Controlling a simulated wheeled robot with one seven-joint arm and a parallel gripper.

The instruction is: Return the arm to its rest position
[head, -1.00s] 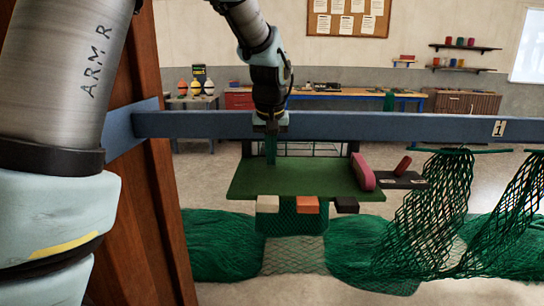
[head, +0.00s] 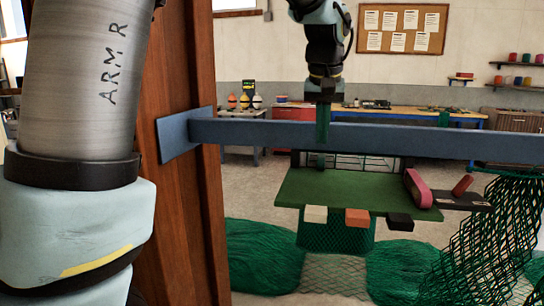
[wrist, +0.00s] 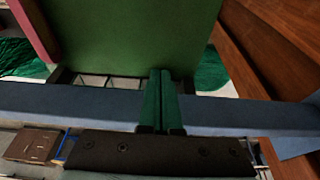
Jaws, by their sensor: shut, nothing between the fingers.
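My gripper (head: 323,123) hangs from my arm in the upper middle of the head view, fingers pointing down. Its green fingers are together and empty. In the head view they overlap the blue horizontal beam (head: 260,135), above the green board (head: 340,188). In the wrist view the closed fingers (wrist: 159,100) show over the blue beam (wrist: 60,97), with the green board (wrist: 130,30) beyond them. I cannot tell the exact gap between fingers and beam.
A wooden post (head: 190,230) stands at the left. Green nets (head: 480,250) hang at the right.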

